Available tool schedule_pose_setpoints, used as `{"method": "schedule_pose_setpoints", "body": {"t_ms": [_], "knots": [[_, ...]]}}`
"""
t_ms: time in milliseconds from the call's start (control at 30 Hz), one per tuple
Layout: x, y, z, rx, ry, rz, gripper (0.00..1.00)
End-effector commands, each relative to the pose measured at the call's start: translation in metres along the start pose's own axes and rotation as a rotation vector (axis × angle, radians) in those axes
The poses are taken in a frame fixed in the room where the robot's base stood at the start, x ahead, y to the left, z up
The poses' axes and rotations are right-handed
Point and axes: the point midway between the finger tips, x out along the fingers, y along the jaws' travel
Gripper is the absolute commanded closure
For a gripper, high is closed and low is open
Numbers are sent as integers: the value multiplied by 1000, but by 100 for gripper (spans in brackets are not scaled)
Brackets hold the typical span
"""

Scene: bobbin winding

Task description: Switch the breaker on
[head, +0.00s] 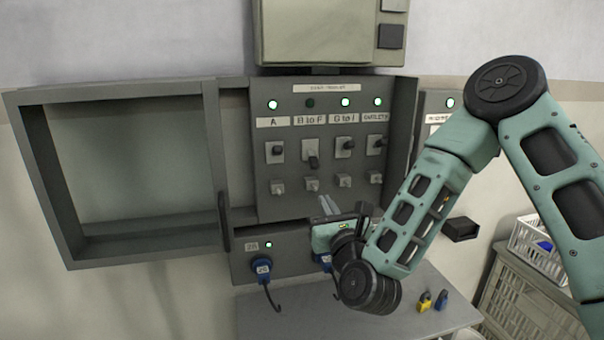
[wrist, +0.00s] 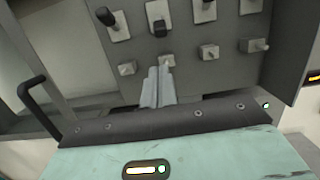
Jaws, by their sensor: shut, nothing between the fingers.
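The breaker panel (head: 310,100) is grey, with labelled columns. The B to F breaker (head: 311,152) has its black lever down, and the lamp (head: 310,103) above it is dark. The A breaker (head: 275,151), G to I breaker (head: 346,147) and rightmost breaker (head: 376,145) have levers up and lit green lamps. My gripper (head: 325,200) is shut and empty, below the lower row of small toggles. In the wrist view its fingertips (wrist: 159,72) appear beside the second small toggle (wrist: 168,60), below the B to F breaker (wrist: 158,18); contact cannot be told.
The cabinet door (head: 110,85) hangs open at left, with a dark handle (wrist: 38,100) near my gripper. Below are blue plugs (head: 262,268). A shelf (head: 350,305) holds a yellow padlock (head: 425,301) and a blue one (head: 441,299). A white basket (head: 535,240) stands at right.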

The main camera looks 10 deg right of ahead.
Motion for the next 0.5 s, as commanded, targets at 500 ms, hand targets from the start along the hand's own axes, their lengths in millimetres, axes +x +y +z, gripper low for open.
{"method": "schedule_pose_setpoints", "body": {"t_ms": [500], "knots": [[9, -3, 3, 16, -9, -13, 100]]}}
